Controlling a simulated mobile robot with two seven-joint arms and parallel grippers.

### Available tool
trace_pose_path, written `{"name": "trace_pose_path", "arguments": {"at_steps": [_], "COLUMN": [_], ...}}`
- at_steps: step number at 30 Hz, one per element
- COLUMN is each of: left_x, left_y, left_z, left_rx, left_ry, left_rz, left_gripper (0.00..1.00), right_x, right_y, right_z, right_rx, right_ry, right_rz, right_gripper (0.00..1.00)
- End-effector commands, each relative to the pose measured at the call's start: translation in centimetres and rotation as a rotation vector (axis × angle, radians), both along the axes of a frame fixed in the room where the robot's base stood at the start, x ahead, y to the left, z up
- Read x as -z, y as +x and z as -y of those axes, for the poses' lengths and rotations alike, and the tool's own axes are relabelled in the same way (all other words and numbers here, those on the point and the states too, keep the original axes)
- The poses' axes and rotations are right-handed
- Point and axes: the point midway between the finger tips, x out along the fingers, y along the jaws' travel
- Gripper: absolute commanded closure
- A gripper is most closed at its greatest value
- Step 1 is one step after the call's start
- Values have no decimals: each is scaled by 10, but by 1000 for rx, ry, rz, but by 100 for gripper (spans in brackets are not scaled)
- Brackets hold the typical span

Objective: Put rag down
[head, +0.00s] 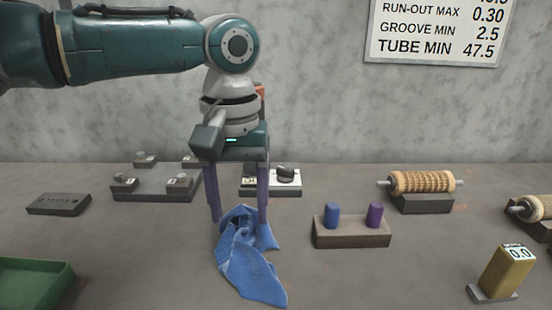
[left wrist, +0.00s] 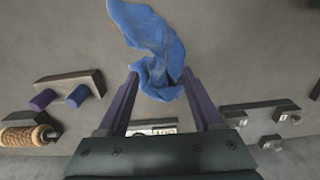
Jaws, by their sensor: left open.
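The rag (head: 248,262) is blue and crumpled, and lies on the grey bench in the head view. It also shows in the left wrist view (left wrist: 152,40), spread beyond and partly between the fingers. My left gripper (head: 239,218) is open, pointing down, with one purple finger on each side of the rag's upper end. In the left wrist view the fingers (left wrist: 160,78) stand wide apart, with no grip on the cloth. I cannot tell whether a finger touches it. My right gripper is in neither view.
Right of the rag is a block (head: 352,232) with a blue and a purple peg. Behind the gripper sits a small device (head: 285,178). A fixture plate (head: 150,185) is at left, a green tray (head: 35,283) front left, a mesh tube (head: 422,183) and yellow gauge (head: 502,270) right.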

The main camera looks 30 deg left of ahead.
Motion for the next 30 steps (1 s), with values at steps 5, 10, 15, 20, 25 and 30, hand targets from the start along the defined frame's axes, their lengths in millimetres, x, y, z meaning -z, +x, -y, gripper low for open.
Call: {"name": "trace_pose_path", "arguments": {"at_steps": [5, 10, 15, 20, 25, 30], "left_x": [0, -1, -19, -52, -83, -98], "left_y": [0, 0, 1, 1, 1, 0], "left_z": [0, 0, 0, 0, 0, 0], "left_rx": [0, 0, 1, 0, 1, 0], "left_ry": [0, 0, -1, -2, 0, 0], "left_rz": [0, 0, 3, 5, 4, 1], "left_gripper": [20, 20, 20, 20, 20, 20], "right_x": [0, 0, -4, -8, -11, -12], "right_y": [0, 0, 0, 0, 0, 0], "right_z": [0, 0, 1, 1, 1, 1], "right_rx": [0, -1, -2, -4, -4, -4], "right_ry": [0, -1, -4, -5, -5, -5], "right_rz": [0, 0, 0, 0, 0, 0], "right_gripper": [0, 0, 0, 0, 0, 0]}}
